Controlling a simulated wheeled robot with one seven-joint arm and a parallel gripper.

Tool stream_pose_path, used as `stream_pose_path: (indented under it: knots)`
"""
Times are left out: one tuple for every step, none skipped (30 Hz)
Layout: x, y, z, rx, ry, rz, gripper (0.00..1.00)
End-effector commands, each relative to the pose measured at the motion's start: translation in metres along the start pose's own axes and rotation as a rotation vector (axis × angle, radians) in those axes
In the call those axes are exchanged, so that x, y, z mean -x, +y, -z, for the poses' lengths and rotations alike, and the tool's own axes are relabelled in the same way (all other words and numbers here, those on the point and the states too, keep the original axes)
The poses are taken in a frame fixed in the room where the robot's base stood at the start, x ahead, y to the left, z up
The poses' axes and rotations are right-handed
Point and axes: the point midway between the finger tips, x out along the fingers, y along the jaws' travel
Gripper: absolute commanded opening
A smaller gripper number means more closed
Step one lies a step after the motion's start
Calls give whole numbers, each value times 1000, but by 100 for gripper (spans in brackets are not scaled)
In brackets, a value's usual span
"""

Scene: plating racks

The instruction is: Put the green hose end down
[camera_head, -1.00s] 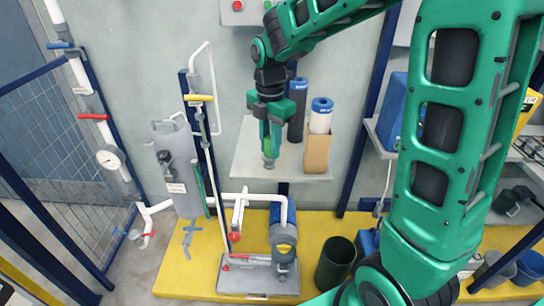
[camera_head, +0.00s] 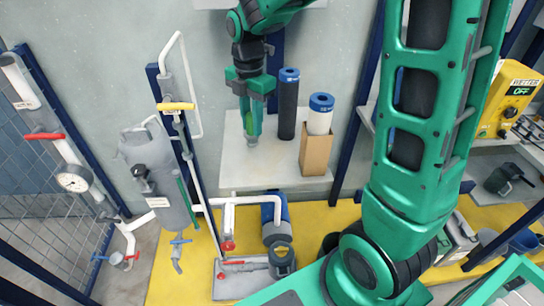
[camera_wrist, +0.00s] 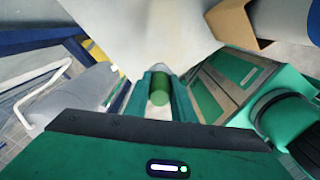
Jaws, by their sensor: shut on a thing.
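My gripper (camera_head: 253,122) points down in front of the wall shelf (camera_head: 235,165), left of two filter cartridges. It is shut on the green hose end (camera_wrist: 160,90), a short green cylinder between the two fingers in the wrist view. In the head view the fingers mostly hide it, and a grey tip (camera_head: 252,141) shows below them. Whether the tip touches the shelf or hangs above it I cannot tell.
A black cartridge (camera_head: 288,108) and a white cartridge (camera_head: 319,118) in a cardboard box (camera_head: 315,155) stand on the shelf's right part. A grey tank (camera_head: 158,180) with pipes stands at left. A pump (camera_head: 280,258) sits below. The shelf's left part looks clear.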

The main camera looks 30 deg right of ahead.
Motion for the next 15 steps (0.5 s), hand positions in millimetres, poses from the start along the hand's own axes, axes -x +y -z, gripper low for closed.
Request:
stream_pose_path:
  knots:
    - [0, 2, 3, 6, 0, 0, 0]
    - [0, 2, 5, 8, 0, 0, 0]
    - [0, 3, 6, 10, 0, 0, 0]
    - [0, 3, 7, 11, 0, 0, 0]
    - [-1, 3, 7, 12, 0, 0, 0]
    - [-3, 3, 8, 13, 0, 1, 0]
    - [-6, 4, 8, 14, 1, 2, 0]
    - [-9, 4, 9, 15, 1, 3, 0]
    - [-15, 4, 9, 15, 1, 3, 0]
    - [-21, 3, 10, 16, 1, 4, 0]
    - [-27, 3, 10, 16, 2, 5, 0]
    - [-34, 4, 10, 17, 2, 5, 0]
    - [-39, 4, 10, 17, 1, 4, 0]
    - [-44, 4, 10, 17, 1, 4, 0]
    - [-50, 4, 11, 17, 1, 4, 0]
